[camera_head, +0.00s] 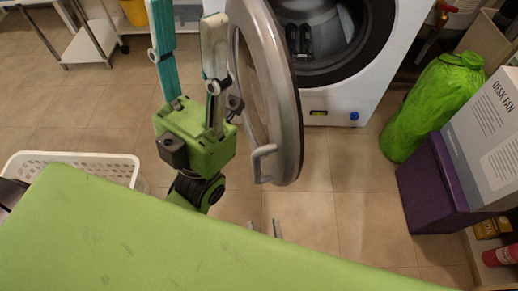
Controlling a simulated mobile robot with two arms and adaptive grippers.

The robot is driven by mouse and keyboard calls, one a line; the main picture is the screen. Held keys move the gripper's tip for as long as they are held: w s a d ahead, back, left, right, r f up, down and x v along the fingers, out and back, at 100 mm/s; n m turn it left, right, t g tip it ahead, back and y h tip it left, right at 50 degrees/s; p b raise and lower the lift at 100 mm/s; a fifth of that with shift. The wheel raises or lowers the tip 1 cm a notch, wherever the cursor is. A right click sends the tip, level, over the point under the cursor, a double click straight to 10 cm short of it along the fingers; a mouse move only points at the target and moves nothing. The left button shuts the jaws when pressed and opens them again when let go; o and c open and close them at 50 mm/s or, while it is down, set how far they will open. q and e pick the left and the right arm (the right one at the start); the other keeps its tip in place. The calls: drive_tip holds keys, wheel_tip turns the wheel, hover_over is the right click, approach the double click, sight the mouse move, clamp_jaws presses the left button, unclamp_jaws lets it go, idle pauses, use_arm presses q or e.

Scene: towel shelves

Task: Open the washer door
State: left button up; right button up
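The washer (398,50) is white and stands at the top of the view. Its round grey door (287,95) is swung wide open toward me, edge partly on, with its handle (264,163) low on the near side. The dark drum (320,40) shows behind it. Two small pale tips (265,229) above my green arm link may be my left gripper, otherwise hidden.
A white perforated basket (75,158) stands on the floor at left, partly covered by my arm. At right are a green bag (430,105), a purple bin (440,185) and a desk fan box (490,135). A white cart (90,42) stands top left. Tiled floor below the washer is clear.

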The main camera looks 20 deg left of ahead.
sight(258, 176)
drive_tip(key=b+x, duration=0.2)
drive_tip(key=x, duration=1)
drive_tip(key=shift+w+a+r, duration=0.1)
drive_tip(key=shift+w+r, duration=0.05)
drive_tip(key=shift+r, duration=0.05)
drive_tip(key=shift+w+a+r, duration=0.2)
drive_tip(key=shift+w, duration=0.15)
clamp_jaws()
